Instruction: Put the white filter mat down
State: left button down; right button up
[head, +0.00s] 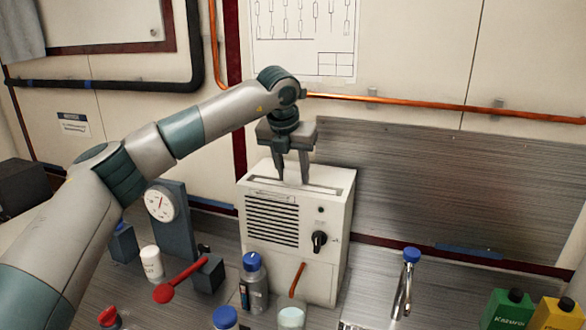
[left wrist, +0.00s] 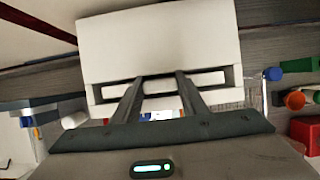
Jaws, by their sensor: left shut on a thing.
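The white filter mat (left wrist: 207,80) shows in the left wrist view as a pale strip in the long top slot of a white louvred unit (head: 325,230). Only its upper edge shows; the rest is hidden inside the housing. My left gripper (head: 292,181) points straight down over the slot, its fingertips at the slot's level. In the left wrist view its two fingers (left wrist: 160,82) are on the middle of the strip, shut on it. My right gripper is not in view.
A dial gauge (head: 160,203) stands left of the unit. A white jar (head: 152,263), a red-handled tool (head: 180,280) and a blue-capped bottle (head: 254,283) crowd the bench in front. A copper pipe (head: 430,104) crosses the wall.

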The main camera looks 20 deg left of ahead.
pick_arm(q)
jog(key=shift+f, duration=0.1)
jog(key=c, duration=1.1)
grip_release()
jog(key=shift+s+r, duration=0.1)
jog(key=shift+r, duration=0.25)
jog(key=b+v, duration=0.4)
jog(key=v, duration=0.7)
jog(key=shift+s+r, duration=0.2)
